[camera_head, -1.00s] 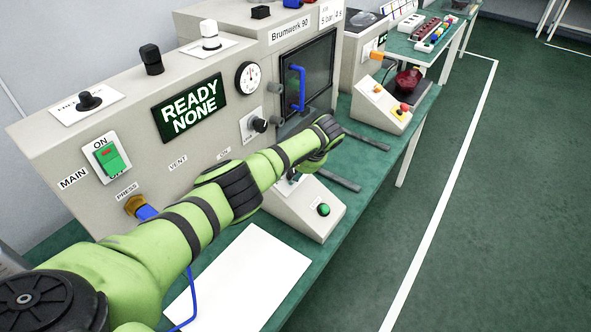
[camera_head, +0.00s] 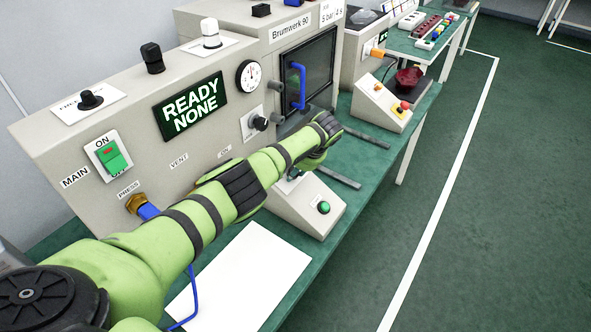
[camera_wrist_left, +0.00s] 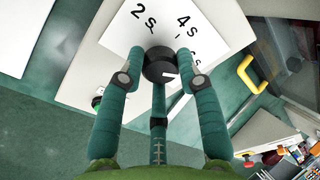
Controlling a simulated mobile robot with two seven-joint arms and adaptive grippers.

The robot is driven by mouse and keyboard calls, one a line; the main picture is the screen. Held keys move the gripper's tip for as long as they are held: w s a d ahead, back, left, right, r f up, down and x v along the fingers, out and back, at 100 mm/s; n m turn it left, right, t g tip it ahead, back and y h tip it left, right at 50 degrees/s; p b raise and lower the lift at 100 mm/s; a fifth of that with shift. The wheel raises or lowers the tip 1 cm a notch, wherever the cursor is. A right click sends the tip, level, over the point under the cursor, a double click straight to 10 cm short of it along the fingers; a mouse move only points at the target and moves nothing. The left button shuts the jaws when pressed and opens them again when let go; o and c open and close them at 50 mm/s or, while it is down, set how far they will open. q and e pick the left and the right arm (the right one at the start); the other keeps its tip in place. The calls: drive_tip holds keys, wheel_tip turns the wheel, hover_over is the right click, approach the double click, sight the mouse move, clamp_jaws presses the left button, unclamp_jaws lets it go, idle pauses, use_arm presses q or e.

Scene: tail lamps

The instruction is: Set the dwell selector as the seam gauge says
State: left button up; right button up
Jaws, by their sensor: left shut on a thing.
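The dwell selector is a black round knob (camera_wrist_left: 154,69) with a white pointer mark, on a white plate printed "2 s", "4 s" and further labels partly hidden by a finger. The mark points right in the left wrist view. My left gripper (camera_wrist_left: 163,64) is shut on the knob, its fingers around it. In the head view my left arm reaches over the sloped console (camera_head: 300,212) and largely hides the knob and fingers. A round white dial gauge (camera_head: 248,76) is on the machine front; I cannot tell its reading or whether it is the seam gauge. My right gripper is not in view.
A green display (camera_head: 190,107) reads "READY NONE". A green button (camera_head: 323,208) sits low on the sloped console. A white sheet (camera_head: 245,275) lies on the bench in front. A second console (camera_head: 383,100) with a red button stands farther back. The floor at right is clear.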

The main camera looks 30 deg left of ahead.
use_arm(q)
drive_tip(key=shift+w, duration=0.1)
drive_tip(key=o, duration=1.1)
drive_tip(key=shift+o, duration=0.2)
drive_tip(key=v, duration=1.2)
